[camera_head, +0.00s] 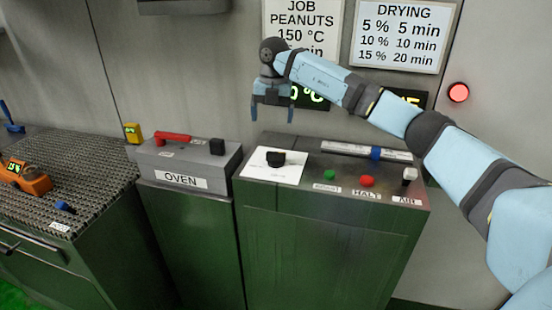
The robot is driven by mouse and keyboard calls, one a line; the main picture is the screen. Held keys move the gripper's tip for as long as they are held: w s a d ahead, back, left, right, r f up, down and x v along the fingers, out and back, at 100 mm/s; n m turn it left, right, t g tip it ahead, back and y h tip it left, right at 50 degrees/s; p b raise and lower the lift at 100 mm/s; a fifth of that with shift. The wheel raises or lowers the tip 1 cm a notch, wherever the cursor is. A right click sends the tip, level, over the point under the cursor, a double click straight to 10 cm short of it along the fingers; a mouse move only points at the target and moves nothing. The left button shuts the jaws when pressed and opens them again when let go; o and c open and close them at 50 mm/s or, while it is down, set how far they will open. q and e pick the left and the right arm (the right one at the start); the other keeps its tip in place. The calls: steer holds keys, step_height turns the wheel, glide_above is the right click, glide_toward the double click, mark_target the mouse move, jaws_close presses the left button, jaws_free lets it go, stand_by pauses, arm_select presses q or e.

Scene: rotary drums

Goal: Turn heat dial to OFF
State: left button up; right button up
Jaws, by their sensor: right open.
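A black dial (276,158) sits on a white plate (259,171) on the sloped top of the green control cabinet. It looks like the heat dial, but the markings on its plate are too small to read, and I cannot tell its setting. My right gripper (272,114) points down with its two fingers apart and nothing between them. In the picture it is above the dial and apart from it. The arm reaches in from the right and partly hides the wall displays. My left gripper is not in view.
The cabinet (330,255) also bears a green button (330,175), a red button (367,181), a white-topped switch (409,175) and a slider with a blue grip (376,153). The grey OVEN box (186,160) with a red lever (172,138) stands to the left. A red lamp (458,92) glows on the wall.

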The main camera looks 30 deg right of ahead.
mark_target(276, 153)
steer(key=f, duration=0.8)
steer(key=d+f, duration=0.1)
steer(key=f, duration=0.4)
steer(key=shift+d+p, duration=0.1)
steer(key=shift+p, duration=0.2)
steer(key=c, duration=0.9)
